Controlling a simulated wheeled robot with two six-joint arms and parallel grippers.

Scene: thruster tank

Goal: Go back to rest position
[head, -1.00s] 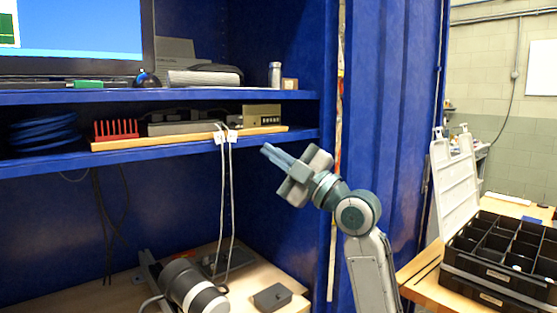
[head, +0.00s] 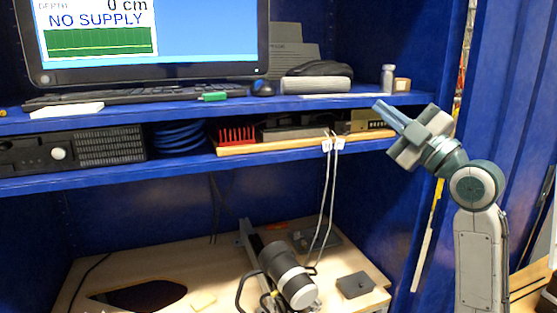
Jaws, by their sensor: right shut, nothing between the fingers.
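My right gripper (head: 385,110) is raised at the right of the head view, in front of the blue shelves. Its fingers are together and hold nothing. They point up and left, and in the picture they overlap the right end of the shelf edge; whether they touch it I cannot tell. My right arm rises from the lower right corner. My left gripper and arm are not in view.
A blue cabinet holds a monitor (head: 150,35) reading "NO SUPPLY" on the upper shelf (head: 200,113). Below are a red rack (head: 236,135), blue hose (head: 180,137) and power supply (head: 365,122) with two white cables. A thruster (head: 285,272) and small dark box (head: 355,285) are on the wooden bench (head: 215,260).

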